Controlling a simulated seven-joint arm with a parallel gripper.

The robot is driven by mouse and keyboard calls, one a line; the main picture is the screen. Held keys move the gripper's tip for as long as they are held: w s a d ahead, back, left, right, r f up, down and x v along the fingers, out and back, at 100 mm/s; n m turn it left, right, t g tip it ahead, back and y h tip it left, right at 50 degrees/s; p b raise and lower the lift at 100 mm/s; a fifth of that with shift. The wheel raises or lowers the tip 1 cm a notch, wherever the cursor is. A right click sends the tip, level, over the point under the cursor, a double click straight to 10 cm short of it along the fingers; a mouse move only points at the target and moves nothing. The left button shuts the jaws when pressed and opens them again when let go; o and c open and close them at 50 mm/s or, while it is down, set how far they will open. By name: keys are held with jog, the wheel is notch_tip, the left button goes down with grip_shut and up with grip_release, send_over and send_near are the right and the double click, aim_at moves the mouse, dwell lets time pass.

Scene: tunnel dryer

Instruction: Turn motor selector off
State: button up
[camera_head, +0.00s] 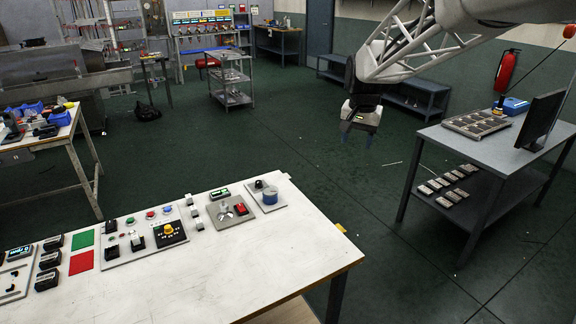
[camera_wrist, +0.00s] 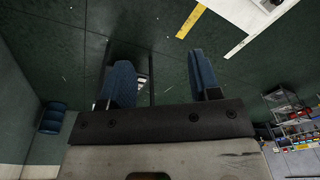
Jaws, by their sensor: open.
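Control panels lie on the white table in the head view. A long grey panel (camera_head: 141,241) carries coloured buttons, small switches and a yellow knob on a black plate (camera_head: 169,233). Another plate (camera_head: 267,196) carries a black knob and a blue cylinder. I cannot tell which control is the motor selector; labels are too small to read. My gripper (camera_head: 358,134) hangs beyond the table's far right, well apart from the panels. Its blue fingers, also in the wrist view (camera_wrist: 160,62), are open and empty.
The white table (camera_head: 270,258) has a wide bare area in front of the panels. A grey table (camera_head: 476,149) with a tray and monitor (camera_head: 544,120) stands at the right. A cluttered bench (camera_head: 38,132) is at the left. Green floor lies open below my gripper.

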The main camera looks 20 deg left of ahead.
jog(key=w+a+f, duration=0.4)
jog(key=w+a, duration=0.4)
jog(key=m+g, duration=0.1)
send_over(259, 182)
notch_tip(259, 182, down, 24)
jog(key=shift+w+r, duration=0.15)
jog(key=shift+r, duration=0.05)
jog(key=shift+f, duration=0.1)
jog(key=shift+a+f, duration=0.1)
jog(key=shift+f, duration=3.75)
jog(key=c, duration=0.9)
